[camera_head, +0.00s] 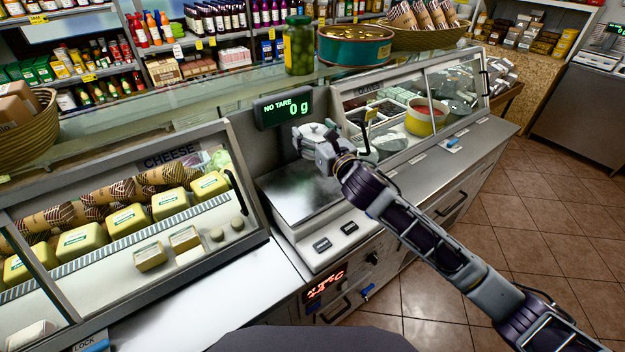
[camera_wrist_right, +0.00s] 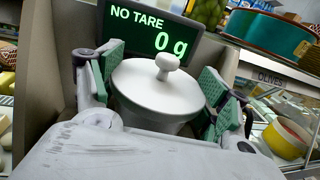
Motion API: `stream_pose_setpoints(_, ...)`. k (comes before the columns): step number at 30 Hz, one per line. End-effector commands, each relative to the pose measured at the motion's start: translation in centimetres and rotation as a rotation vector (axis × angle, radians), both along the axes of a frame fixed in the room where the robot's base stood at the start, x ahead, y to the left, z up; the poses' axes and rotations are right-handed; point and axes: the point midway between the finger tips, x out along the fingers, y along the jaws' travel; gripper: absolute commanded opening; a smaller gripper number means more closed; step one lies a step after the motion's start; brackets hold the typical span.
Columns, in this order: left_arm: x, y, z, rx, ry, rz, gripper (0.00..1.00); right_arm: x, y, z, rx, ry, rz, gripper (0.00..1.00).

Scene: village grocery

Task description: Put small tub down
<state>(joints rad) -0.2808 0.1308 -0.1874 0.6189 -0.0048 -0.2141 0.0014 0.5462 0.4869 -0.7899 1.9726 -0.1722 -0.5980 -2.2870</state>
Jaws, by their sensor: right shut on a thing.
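The small tub is a pale grey-white lidded pot with a round knob, seen in the wrist view (camera_wrist_right: 158,90). It also shows small in the head view (camera_head: 314,131). My right gripper (camera_head: 318,144) is shut on it, with green finger pads against both sides. The tub is upright in front of the scale display (camera_head: 284,107), which reads NO TARE and 0 g. The bare steel scale plate (camera_head: 300,196) lies below the gripper. The tub's base is hidden. My left gripper is not in view.
A glass cheese case (camera_head: 110,235) stands on the left and an olives case (camera_head: 425,105) on the right. A jar of green olives (camera_head: 298,45) and a green tin (camera_head: 353,45) stand on the glass shelf behind. A bare steel counter (camera_head: 215,305) lies in front.

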Motion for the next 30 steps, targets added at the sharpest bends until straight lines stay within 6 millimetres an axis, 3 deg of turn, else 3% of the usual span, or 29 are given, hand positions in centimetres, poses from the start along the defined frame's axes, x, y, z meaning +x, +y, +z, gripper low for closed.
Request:
stream_pose_setpoints(14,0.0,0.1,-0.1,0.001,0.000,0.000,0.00,0.0,0.0,-0.6,0.000,0.000,0.001,0.49)
stream_pose_setpoints(30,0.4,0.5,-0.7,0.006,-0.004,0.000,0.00,0.0,0.0,-5.9,0.001,0.000,0.001,0.49)
